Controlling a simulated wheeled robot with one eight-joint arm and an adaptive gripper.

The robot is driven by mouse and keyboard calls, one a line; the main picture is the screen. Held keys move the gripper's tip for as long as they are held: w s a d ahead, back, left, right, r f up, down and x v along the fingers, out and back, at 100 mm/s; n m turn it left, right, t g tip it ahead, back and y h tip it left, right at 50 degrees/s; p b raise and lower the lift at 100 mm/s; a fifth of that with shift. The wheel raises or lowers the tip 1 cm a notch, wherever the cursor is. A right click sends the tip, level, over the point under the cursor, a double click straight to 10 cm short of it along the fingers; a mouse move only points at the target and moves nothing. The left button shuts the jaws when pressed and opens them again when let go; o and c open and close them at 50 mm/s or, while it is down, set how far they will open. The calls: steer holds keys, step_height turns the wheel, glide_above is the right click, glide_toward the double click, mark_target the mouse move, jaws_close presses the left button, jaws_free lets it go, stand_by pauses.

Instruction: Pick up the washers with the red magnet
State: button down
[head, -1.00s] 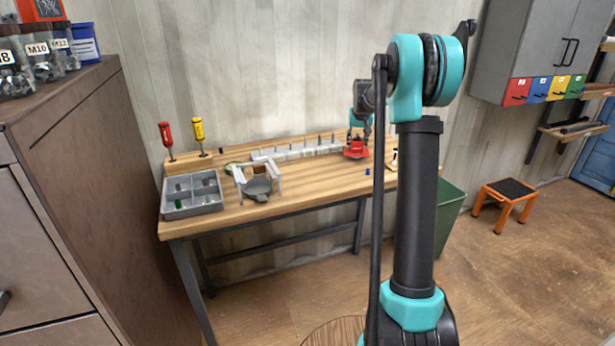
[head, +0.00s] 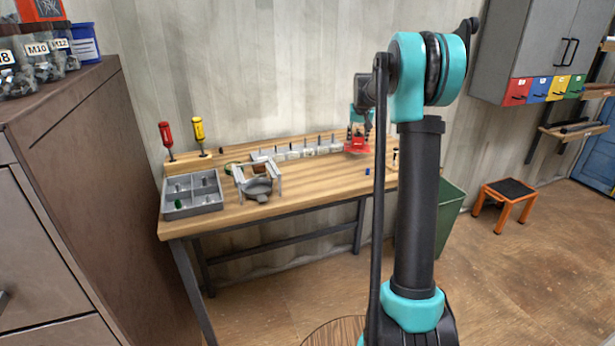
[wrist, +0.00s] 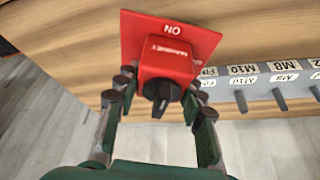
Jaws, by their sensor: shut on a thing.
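The red magnet (wrist: 168,58) is a square red plate with a red block and a black knob. It is lettered "ON" and "MAGNET". My gripper (wrist: 160,95) is shut on the block, one finger at each side. In the head view the magnet (head: 357,147) is at the back right of the workbench, under my gripper (head: 360,131). Whether it touches the bench or hangs just above it, I cannot tell. The washers cannot be made out; anything under the plate is hidden.
A labelled peg rack (head: 300,151) stands left of the magnet along the back; its labels (wrist: 243,70) show in the wrist view. A grey divided tray (head: 192,209), a grey fixture (head: 257,188), and red (head: 166,133) and yellow (head: 198,129) screwdrivers are farther left. The front right of the bench is mostly clear.

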steer(key=shift+r, duration=5.1)
